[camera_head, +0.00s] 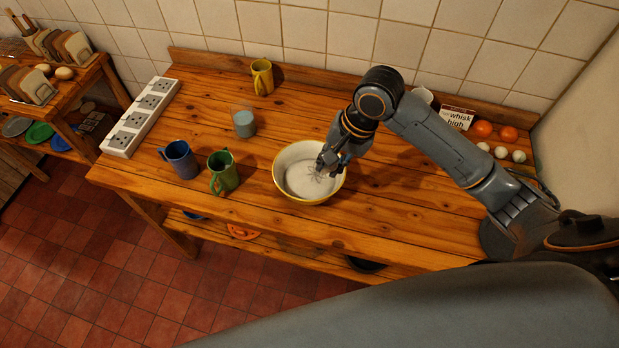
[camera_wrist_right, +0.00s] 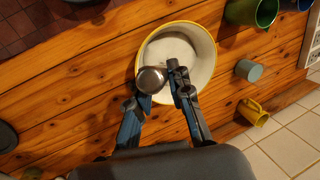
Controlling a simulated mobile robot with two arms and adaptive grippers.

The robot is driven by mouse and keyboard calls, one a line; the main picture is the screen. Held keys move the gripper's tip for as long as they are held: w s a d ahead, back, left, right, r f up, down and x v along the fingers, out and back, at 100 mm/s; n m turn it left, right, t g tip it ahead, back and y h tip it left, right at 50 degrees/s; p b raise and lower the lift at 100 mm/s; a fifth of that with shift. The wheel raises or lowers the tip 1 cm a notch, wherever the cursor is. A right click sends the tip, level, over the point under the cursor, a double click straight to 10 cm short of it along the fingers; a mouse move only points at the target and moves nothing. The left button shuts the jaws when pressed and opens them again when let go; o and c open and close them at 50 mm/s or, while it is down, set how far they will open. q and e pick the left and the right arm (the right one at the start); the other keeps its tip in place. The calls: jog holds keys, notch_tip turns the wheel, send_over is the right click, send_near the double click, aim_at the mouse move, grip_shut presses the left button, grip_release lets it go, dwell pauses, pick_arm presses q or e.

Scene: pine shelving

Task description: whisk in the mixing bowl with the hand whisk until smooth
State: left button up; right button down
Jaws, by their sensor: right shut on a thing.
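The mixing bowl (camera_head: 289,156) is white inside with a yellow rim and stands upright on the wooden worktop, a pale white mixture (camera_head: 300,180) in it. My right gripper (camera_head: 331,160) is over the bowl's right side, shut on the hand whisk. The whisk's thin wires (camera_head: 319,177) show down in the bowl, at the mixture. In the right wrist view the whisk's rounded metal end (camera_wrist_right: 151,80) sits between the fingers (camera_wrist_right: 163,83), over the bowl (camera_wrist_right: 207,60). The fingers hide most of the handle. My left gripper is not in view.
Left of the bowl stand a green mug (camera_head: 222,173), a blue mug (camera_head: 180,160) and a glass (camera_head: 243,122). A yellow mug (camera_head: 262,77) and a socket strip (camera_head: 142,117) are farther back. Oranges (camera_head: 482,129), eggs (camera_head: 501,152) and a card (camera_head: 457,118) lie at the right.

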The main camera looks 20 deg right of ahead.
jog(key=shift+r, duration=4.7)
